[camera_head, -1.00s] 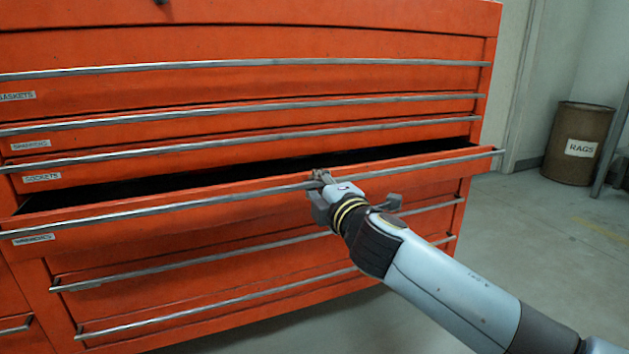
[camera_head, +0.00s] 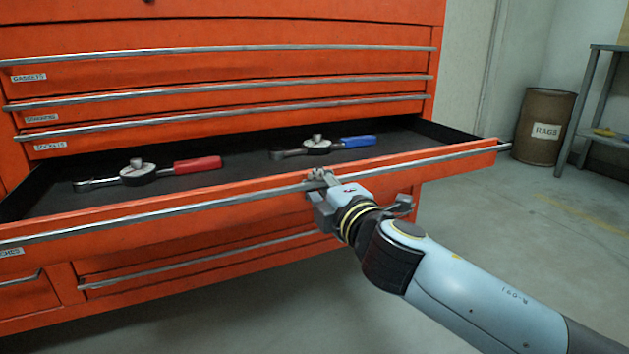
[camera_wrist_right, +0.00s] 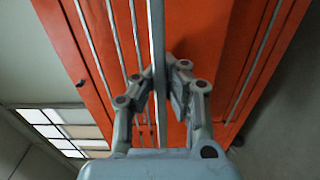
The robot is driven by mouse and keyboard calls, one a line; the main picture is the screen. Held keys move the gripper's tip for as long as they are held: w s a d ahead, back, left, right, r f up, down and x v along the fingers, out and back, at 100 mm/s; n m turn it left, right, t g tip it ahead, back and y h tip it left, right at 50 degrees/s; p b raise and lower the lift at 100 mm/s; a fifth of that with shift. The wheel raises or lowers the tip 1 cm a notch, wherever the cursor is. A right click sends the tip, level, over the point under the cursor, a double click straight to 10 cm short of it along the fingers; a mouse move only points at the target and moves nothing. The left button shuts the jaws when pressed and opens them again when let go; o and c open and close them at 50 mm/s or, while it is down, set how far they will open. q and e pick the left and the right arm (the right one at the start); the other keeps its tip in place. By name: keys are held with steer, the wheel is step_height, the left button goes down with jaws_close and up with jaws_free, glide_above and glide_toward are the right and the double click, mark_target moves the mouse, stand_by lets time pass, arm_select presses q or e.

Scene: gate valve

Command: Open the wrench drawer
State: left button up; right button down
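The wrench drawer (camera_head: 250,205) of the orange cabinet stands well open. Its label at the left end is partly cut off by the picture edge. Inside lie a red-handled wrench (camera_head: 140,174) and a blue-handled wrench (camera_head: 318,146) on a dark liner. My right gripper (camera_head: 322,178) is at the drawer's long metal handle (camera_head: 150,213), right of its middle. In the right wrist view the handle bar (camera_wrist_right: 157,60) runs between the two fingers (camera_wrist_right: 160,85), which are closed in around it. My left gripper is not in view.
Shut drawers labelled gaskets and sockets (camera_head: 50,146) are above, and more shut drawers below. A brown rags bin (camera_head: 543,125) and a grey metal table (camera_head: 600,90) stand at the right. The floor in front is clear.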

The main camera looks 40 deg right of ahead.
steer(key=shift+s, duration=0.15)
steer(key=c, duration=1.4)
jaws_free()
steer(key=shift+o, duration=0.2)
steer(key=v, duration=1.2)
